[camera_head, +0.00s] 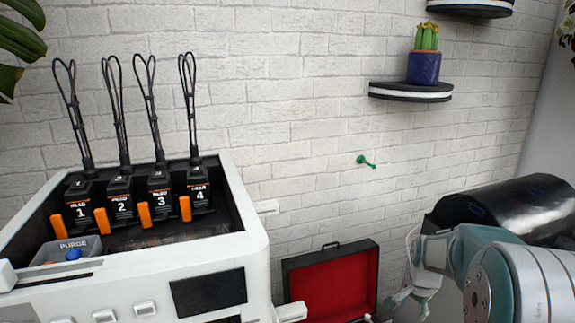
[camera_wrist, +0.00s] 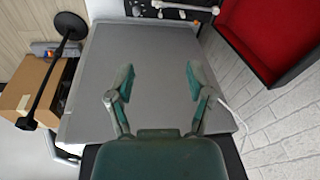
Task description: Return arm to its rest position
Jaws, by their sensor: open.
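My arm (camera_head: 480,285) comes in at the lower right of the head view, teal with a pale grey joint. My gripper (camera_head: 405,299) is low in that view, beside the right side of the red-lined case, and is partly cut off by the bottom edge. In the wrist view my gripper (camera_wrist: 160,82) has its two teal fingers spread wide apart. Nothing is between them. A flat grey surface (camera_wrist: 155,50) lies beyond the fingertips.
A white machine (camera_head: 250,225) holding several numbered black tool heads fills the left. An open red-lined case (camera_head: 335,285) stands beside it. A black cylinder (camera_head: 510,208) is behind my arm. A shelf (camera_head: 410,92) with a potted cactus (camera_head: 424,67) and a green hook (camera_head: 365,161) are on the wall.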

